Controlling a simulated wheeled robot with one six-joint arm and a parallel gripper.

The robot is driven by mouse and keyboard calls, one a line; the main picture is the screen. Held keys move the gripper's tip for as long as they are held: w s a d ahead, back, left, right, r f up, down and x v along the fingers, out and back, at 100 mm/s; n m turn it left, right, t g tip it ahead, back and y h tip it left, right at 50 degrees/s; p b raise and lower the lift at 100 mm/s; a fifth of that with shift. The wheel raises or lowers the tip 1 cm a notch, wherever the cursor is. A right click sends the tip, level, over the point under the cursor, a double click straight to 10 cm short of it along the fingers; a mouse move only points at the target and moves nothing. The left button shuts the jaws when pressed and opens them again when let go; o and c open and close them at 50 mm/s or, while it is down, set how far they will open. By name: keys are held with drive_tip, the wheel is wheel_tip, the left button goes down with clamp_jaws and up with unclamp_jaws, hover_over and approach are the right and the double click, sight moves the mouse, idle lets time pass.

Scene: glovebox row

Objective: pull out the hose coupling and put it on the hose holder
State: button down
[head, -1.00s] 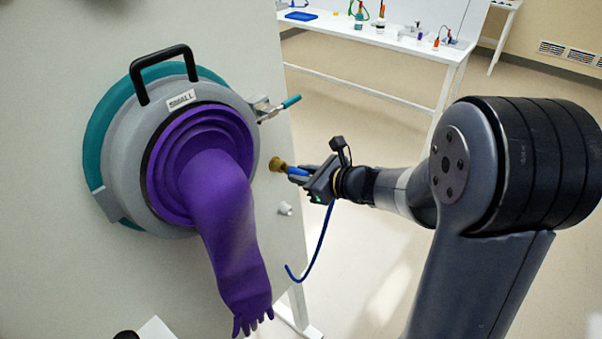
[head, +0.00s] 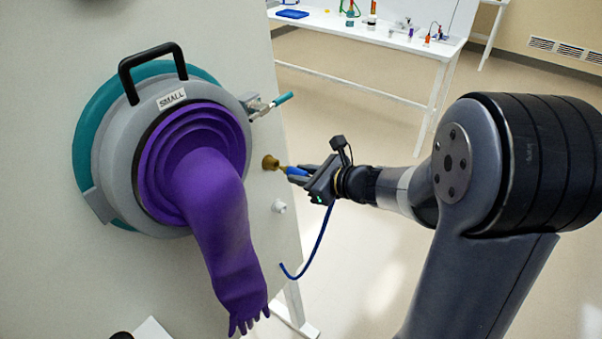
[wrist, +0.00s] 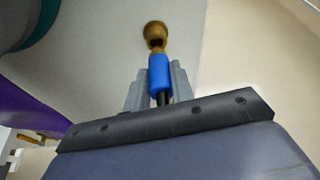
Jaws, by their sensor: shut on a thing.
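The hose coupling has a blue sleeve (head: 296,171) and a thin brass tip. A blue hose (head: 322,243) hangs from it in a curve. My gripper (head: 304,173) is shut on the blue sleeve; the wrist view shows the sleeve (wrist: 160,75) between the two grey fingers. The brass tip points at a brass socket (head: 270,162) on the pale panel, also in the wrist view (wrist: 155,32). The tip's end is at the socket mouth; I cannot tell whether it is still partly inside. A small white peg (head: 278,206) below the socket may be the hose holder.
A purple glove (head: 218,215) hangs from a grey round port marked SMALL, left of the socket. A clamp with a teal handle (head: 283,98) sticks out above the socket. A white bench (head: 400,40) stands far behind.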

drive_tip(key=shift+d, duration=0.1)
drive_tip(key=shift+s+d+r, duration=0.15)
drive_tip(key=shift+s+d, duration=0.65)
drive_tip(key=shift+d, duration=0.15)
drive_tip(key=shift+s+d+r, duration=0.15)
drive_tip(key=shift+s+d, duration=0.6)
drive_tip(key=shift+d, duration=0.15)
